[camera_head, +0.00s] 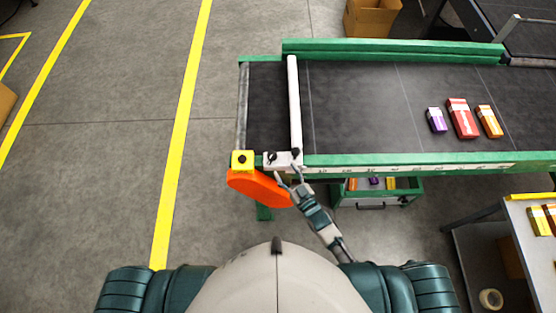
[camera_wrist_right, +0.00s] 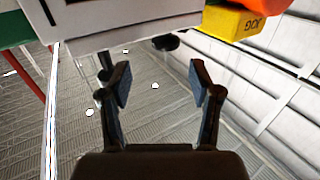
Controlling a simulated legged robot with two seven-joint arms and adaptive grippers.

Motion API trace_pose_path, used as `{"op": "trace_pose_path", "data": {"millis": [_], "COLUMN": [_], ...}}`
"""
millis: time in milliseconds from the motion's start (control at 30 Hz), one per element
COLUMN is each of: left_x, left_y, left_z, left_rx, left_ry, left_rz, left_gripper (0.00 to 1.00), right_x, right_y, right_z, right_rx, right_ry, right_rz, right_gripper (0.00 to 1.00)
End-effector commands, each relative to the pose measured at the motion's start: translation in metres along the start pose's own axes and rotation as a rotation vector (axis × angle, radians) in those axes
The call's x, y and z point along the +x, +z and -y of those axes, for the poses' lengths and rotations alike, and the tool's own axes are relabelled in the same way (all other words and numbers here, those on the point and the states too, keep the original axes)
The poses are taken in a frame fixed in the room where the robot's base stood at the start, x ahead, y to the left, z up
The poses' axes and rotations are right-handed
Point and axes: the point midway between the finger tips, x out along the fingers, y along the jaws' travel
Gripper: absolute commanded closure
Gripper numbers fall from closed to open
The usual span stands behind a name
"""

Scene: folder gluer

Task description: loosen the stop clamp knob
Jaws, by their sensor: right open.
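The white stop clamp (camera_head: 283,160) sits on the near green rail at the left end of the conveyor, at the foot of the white stop bar (camera_head: 294,105). In the right wrist view the clamp's pale body (camera_wrist_right: 135,28) fills the top. A black knob (camera_wrist_right: 165,42) shows under it, just beyond and between the fingertips, apart from them. Another dark part shows behind the left finger; I cannot tell what it is. My right gripper (camera_head: 288,182) is just in front of the clamp; in the wrist view it (camera_wrist_right: 160,82) is open and empty. My left gripper is out of view.
Left of the clamp is a yellow JOG box (camera_wrist_right: 232,22) with an orange part (camera_head: 260,188) below it. Several small cartons (camera_head: 463,119) lie on the dark belt (camera_head: 360,90). A green drawer (camera_head: 375,198) hangs under the rail. A side table (camera_head: 530,235) stands right.

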Motion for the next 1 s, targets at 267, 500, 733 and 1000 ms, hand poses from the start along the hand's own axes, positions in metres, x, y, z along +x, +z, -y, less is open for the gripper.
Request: {"op": "trace_pose_path", "data": {"millis": [267, 500, 733, 1000], "left_x": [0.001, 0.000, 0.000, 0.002], "left_y": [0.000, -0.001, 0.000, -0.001], "left_z": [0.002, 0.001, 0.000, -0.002], "left_rx": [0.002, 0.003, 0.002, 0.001], "left_ry": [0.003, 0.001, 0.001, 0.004], "left_rz": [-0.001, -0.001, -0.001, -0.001], "left_gripper": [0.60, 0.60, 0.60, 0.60], "right_x": [-0.032, -0.035, -0.036, -0.039], "right_y": [0.000, 0.000, 0.000, 0.030], "right_z": [0.004, 0.002, 0.001, -0.004], "right_rx": [-0.004, -0.002, 0.000, -0.002], "right_ry": [0.000, 0.000, 0.000, 0.019], "right_rz": [0.003, 0.001, 0.000, 0.067], "right_gripper": [0.37, 0.37, 0.37, 0.37]}}
